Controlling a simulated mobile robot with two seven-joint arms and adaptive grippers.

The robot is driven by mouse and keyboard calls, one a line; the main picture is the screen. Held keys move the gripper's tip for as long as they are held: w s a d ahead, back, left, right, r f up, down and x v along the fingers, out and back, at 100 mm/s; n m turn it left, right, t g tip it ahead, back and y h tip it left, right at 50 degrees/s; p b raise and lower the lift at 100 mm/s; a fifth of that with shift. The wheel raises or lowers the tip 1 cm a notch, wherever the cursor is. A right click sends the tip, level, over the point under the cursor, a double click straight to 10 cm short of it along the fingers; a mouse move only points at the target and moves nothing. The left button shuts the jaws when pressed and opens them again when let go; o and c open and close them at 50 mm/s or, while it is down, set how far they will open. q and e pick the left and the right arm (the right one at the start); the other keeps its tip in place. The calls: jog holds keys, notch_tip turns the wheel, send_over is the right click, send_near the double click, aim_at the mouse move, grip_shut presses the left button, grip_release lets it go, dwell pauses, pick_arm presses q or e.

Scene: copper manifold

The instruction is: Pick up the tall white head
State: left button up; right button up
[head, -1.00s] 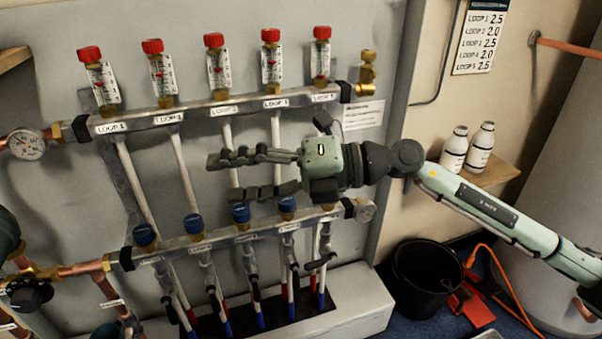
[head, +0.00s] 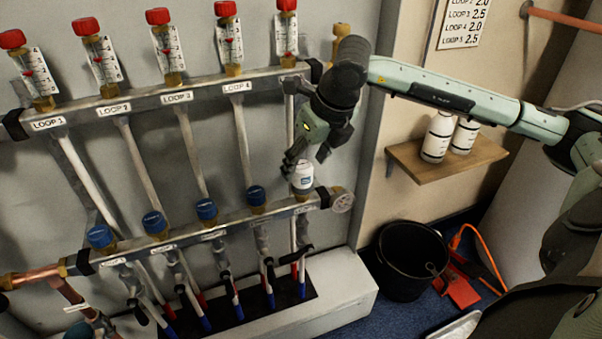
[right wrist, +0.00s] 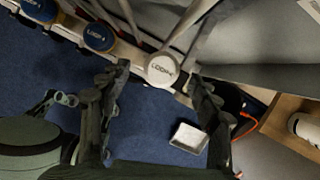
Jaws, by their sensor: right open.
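The tall white head (head: 302,178) stands upright at the right end of the lower manifold bar (head: 225,231), right of the blue caps. In the right wrist view its round white top (right wrist: 161,69), marked LOOP, lies between my fingertips. My right gripper (head: 296,166) is open and points down over the head, one finger on either side; I cannot tell whether they touch it. In the right wrist view, a green body with dark linkage (right wrist: 55,101) at lower left looks like my left gripper; its jaws are unclear. The head view does not show it.
Blue caps (head: 257,196) line the lower bar to the left. Red-topped flow meters (head: 228,38) stand on the upper bar (head: 150,98) above. White bottles (head: 437,137) stand on a wooden shelf (head: 450,166); a black bucket (head: 408,262) is on the floor.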

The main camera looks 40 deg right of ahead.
aim_at(304, 165)
jog(key=x, duration=0.2)
jog(key=shift+w+f, duration=0.2)
jog(key=shift+f, duration=0.15)
pick_arm(q)
jog(key=shift+w+d+f, duration=0.1)
jog(key=shift+w+f, duration=0.15)
jog(key=shift+f, duration=0.5)
pick_arm(e)
jog(key=shift+w+f, duration=0.2)
jog(key=shift+f, duration=0.25)
jog(key=c, duration=1.3)
pick_arm(q)
jog(key=shift+s, duration=0.25)
pick_arm(e)
jog(key=shift+r, duration=0.15)
